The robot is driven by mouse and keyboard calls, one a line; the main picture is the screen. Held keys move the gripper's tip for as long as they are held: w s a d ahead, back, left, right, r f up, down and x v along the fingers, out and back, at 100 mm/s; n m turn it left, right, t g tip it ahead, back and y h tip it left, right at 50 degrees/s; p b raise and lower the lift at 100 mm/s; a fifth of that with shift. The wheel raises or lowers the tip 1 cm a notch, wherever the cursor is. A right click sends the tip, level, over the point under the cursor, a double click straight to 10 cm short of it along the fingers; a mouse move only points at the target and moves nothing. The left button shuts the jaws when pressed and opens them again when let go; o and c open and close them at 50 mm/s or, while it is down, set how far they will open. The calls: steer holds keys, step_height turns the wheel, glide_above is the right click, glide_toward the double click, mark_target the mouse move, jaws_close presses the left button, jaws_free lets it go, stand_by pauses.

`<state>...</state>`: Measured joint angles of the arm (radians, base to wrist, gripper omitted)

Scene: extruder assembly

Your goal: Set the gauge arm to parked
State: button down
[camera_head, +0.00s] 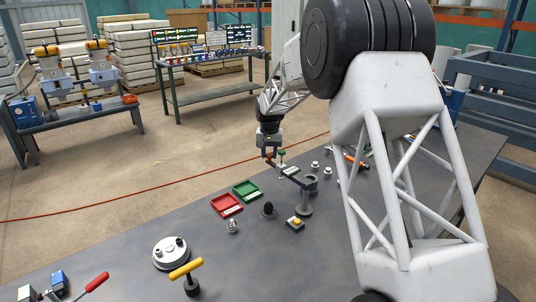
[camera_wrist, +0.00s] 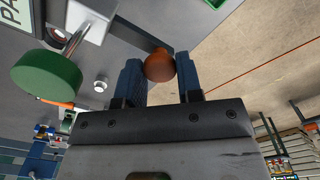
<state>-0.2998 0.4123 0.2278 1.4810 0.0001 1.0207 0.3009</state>
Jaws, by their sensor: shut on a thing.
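The gauge arm (camera_head: 296,177) is a dark bar with a pale label, reaching out from a grey post (camera_head: 305,200) on the dark table. An orange ball knob (camera_wrist: 159,66) sits between the blue fingers of my gripper (camera_wrist: 160,72) in the wrist view. My gripper (camera_head: 269,153) is shut on this knob, at the far end of the gauge arm in the head view. A green round knob (camera_wrist: 47,78) on a metal rod stands close beside. Part of a label reading "PA" (camera_wrist: 14,12) shows at the wrist view's top left corner.
Red (camera_head: 227,205) and green (camera_head: 247,191) trays lie left of the post. A yellow button box (camera_head: 295,223), a black cone-like part (camera_head: 268,209) and a round silver part (camera_head: 171,252) stand nearer. Several small fittings lie right of the arm.

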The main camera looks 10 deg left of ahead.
steer(key=shift+r, duration=0.1)
steer(key=c, duration=0.8)
jaws_free()
steer(key=shift+r, duration=3.85)
